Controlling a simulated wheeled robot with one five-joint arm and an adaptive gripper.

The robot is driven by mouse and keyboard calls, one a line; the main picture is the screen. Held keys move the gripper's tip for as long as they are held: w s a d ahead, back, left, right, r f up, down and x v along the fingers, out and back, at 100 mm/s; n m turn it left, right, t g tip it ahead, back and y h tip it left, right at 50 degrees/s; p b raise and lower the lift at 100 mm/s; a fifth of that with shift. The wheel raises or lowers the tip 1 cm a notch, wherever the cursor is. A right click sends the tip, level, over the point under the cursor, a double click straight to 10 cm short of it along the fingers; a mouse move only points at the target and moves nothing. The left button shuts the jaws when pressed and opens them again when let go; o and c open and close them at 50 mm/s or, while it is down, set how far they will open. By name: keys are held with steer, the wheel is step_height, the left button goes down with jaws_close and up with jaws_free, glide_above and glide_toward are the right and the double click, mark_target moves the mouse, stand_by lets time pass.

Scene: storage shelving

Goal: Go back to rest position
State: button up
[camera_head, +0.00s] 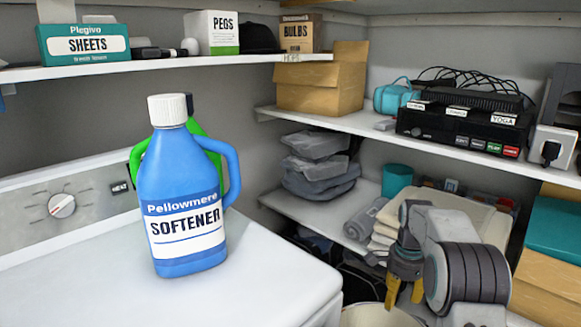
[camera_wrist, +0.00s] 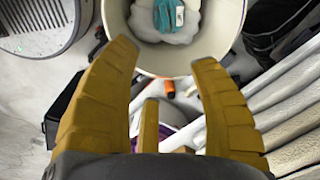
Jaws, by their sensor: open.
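My gripper (camera_head: 405,283) is at the lower right in the head view, pointing down beside the shelves and above a pale round bin (camera_head: 375,316). In the wrist view my gripper (camera_wrist: 165,55) has its yellow fingers spread apart with nothing between them. The bin (camera_wrist: 237,40) lies beyond the fingertips, with a teal item (camera_wrist: 165,27) and white material inside. A blue softener bottle (camera_head: 183,205) with a white cap stands upright on the white machine at the left, well apart from my gripper. A green bottle (camera_head: 208,140) is partly hidden behind it.
The washing machine top (camera_head: 110,270) is mostly clear. A teal-lidded box (camera_head: 555,230) stands close to the right of my arm.

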steer(key=s+a+r+n+t+p, duration=0.1)
steer(key=s+a+r+n+p, duration=0.3)
steer(key=s+r, duration=0.55)
steer(key=s+a+r+n+p, duration=0.35)
steer(key=s+r+p, duration=0.2)
steer(key=r, duration=0.65)
steer(key=s+a+r+n+t+p, duration=0.1)
steer(key=s+n+p, duration=0.3)
steer(key=s, duration=0.5)
steer(key=s+a+r+n+p, duration=0.1)
steer(key=s+r+n+p, duration=0.3)
steer(key=s, duration=0.5)
steer(key=shift+a+r+t, duration=0.25)
steer(key=shift+r+t, duration=0.05)
steer(key=shift+t, duration=0.1)
